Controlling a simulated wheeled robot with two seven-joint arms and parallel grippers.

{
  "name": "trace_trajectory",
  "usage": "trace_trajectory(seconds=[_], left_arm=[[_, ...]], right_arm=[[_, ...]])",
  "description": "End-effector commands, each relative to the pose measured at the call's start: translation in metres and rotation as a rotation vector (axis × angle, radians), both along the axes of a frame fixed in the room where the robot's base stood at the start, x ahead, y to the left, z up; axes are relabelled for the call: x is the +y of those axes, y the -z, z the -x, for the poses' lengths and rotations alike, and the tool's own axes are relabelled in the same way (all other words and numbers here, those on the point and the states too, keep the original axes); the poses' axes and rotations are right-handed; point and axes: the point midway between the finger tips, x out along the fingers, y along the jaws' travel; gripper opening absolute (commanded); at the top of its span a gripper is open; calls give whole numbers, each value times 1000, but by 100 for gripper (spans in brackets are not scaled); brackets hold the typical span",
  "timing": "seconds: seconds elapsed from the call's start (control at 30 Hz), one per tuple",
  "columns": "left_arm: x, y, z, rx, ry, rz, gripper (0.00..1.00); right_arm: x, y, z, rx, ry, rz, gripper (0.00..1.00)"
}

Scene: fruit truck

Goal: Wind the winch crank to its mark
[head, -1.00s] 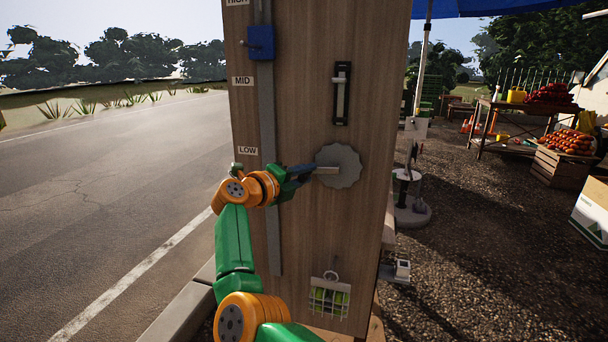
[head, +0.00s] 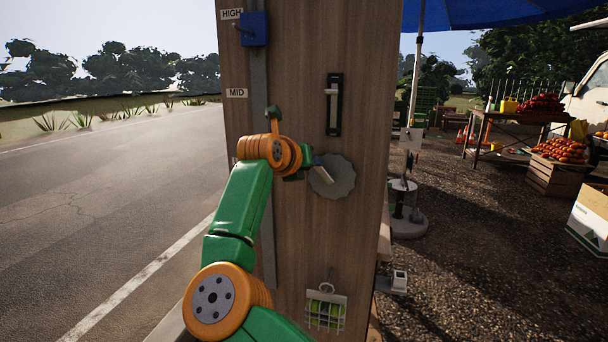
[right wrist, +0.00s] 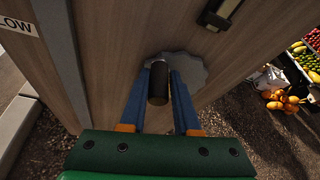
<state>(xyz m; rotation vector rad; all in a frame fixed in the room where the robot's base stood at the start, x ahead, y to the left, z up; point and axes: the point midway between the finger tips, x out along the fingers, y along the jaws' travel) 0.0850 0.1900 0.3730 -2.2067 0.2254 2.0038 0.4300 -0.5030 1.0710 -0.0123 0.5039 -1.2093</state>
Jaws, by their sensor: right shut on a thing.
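The winch crank has a grey scalloped disc (head: 336,181) on the tall wooden panel; it also shows in the right wrist view (right wrist: 196,70). Its dark round handle (right wrist: 158,84) stands out toward my right wrist camera. My right gripper (right wrist: 164,76) is shut on this handle, with a blue finger on either side. In the head view my right gripper (head: 312,172) is at the upper left of the disc, partly hidden by my wrist. A blue slider block (head: 254,29) sits on the vertical rail, just below the HIGH label (head: 231,14) and well above MID (head: 237,93). My left gripper is not in view.
The LOW label (right wrist: 14,25) is at the left of the right wrist view. A fruit table (head: 518,128) and wooden crate (head: 556,176) stand well right.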

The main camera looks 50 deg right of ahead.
Motion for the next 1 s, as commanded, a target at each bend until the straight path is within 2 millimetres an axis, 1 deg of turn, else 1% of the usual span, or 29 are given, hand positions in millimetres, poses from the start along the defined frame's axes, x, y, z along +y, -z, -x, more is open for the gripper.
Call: trace_trajectory(seconds=[0.03,0.5,0.8,1.0], left_arm=[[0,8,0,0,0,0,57],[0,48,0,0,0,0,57],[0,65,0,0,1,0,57],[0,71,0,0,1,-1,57]], right_arm=[[-1,1,2,-45,-2,-15,0],[-10,-13,24,-440,-6,-174,0],[-15,-18,35,-616,-8,-245,0],[-16,-20,39,-679,-10,-271,0]])
